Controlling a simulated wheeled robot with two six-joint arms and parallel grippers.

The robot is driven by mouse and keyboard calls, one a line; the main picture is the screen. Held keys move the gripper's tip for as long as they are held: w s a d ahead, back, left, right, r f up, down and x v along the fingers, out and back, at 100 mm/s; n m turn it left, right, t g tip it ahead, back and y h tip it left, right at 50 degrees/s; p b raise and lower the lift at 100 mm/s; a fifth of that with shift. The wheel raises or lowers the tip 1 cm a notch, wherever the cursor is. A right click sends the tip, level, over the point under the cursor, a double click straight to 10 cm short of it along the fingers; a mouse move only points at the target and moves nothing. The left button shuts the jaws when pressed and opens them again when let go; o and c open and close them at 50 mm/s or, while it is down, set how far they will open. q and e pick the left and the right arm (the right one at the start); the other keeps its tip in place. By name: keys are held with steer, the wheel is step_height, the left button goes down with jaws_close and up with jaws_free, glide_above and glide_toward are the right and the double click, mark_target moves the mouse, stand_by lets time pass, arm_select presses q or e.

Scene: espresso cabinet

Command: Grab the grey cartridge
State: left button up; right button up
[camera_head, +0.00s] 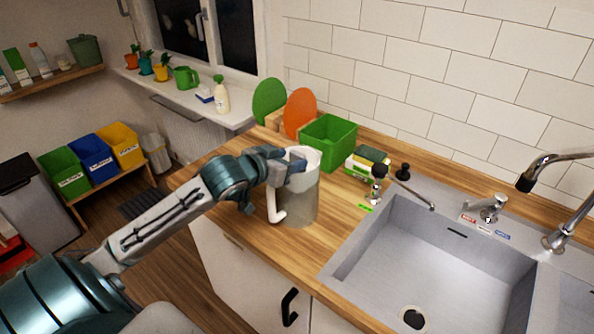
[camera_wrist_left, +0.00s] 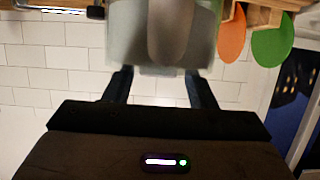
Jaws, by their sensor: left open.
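A translucent grey jug (camera_head: 300,207) with a white rim and white handle stands upright on the wooden counter, left of the sink. My left gripper (camera_head: 286,172) is at the jug's upper part, and its fingertips are partly hidden in the head view. In the left wrist view, the open fingers (camera_wrist_left: 158,74) point toward the blurred grey jug (camera_wrist_left: 125,40). A darker grey rounded shape (camera_wrist_left: 167,28) shows in its middle and may be the grey cartridge. I cannot tell whether the fingers touch anything. My right gripper is not in view.
A green box (camera_head: 328,143), an orange disc (camera_head: 299,113) and a green disc (camera_head: 269,101) stand behind the jug by the tiled wall. A sponge holder (camera_head: 366,164) and the sink (camera_head: 420,255) are to the right. The counter in front of the jug is clear.

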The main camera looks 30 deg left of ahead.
mark_target(295, 158)
arm_select(q)
steer(key=shift+p+x, duration=0.4)
steer(key=shift+x, duration=1.4)
steer(key=shift+d, duration=0.1)
steer(key=c, duration=0.8)
